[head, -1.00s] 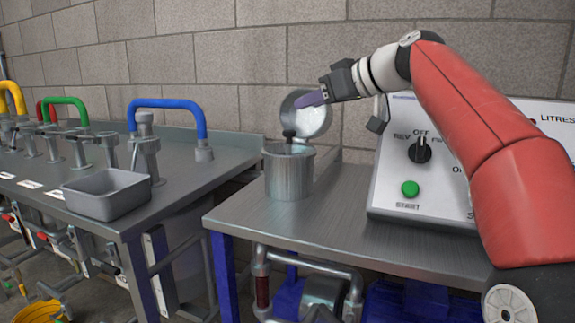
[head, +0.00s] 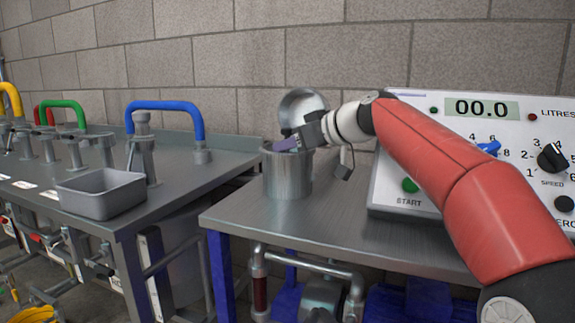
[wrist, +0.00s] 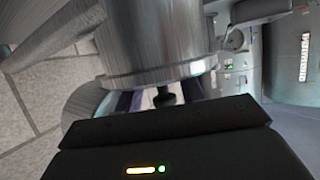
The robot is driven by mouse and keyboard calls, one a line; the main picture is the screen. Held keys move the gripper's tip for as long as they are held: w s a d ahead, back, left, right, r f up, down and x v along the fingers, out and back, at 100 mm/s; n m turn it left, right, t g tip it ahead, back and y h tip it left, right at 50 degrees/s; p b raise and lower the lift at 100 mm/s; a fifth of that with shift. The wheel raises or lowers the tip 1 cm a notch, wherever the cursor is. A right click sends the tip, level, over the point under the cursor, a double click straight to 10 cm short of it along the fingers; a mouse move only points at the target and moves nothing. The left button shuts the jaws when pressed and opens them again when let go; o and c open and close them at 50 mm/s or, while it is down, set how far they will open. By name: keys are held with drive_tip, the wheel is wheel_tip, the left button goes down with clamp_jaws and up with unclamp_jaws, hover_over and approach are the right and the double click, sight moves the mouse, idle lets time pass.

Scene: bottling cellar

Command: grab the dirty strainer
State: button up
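A round metal canister (head: 288,176) stands on the steel table with its domed lid (head: 303,103) tipped open behind it. In the wrist view, a dark knob (wrist: 164,98) shows at the canister's mouth; it looks like the top of the strainer, whose body is hidden inside. My gripper (head: 284,146) is at the canister's rim, its purple fingers reaching over the opening. In the wrist view, the fingers appear apart, one on each side of the knob, with gaps between. They do not appear closed on it.
A control box (head: 400,200) with dials and a display stands right of the canister, beneath my arm. A block wall is close behind.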

drive_tip(key=shift+x, duration=0.85)
drive_tip(key=shift+c, duration=0.3)
clamp_jaws()
drive_tip(key=shift+r, duration=0.1)
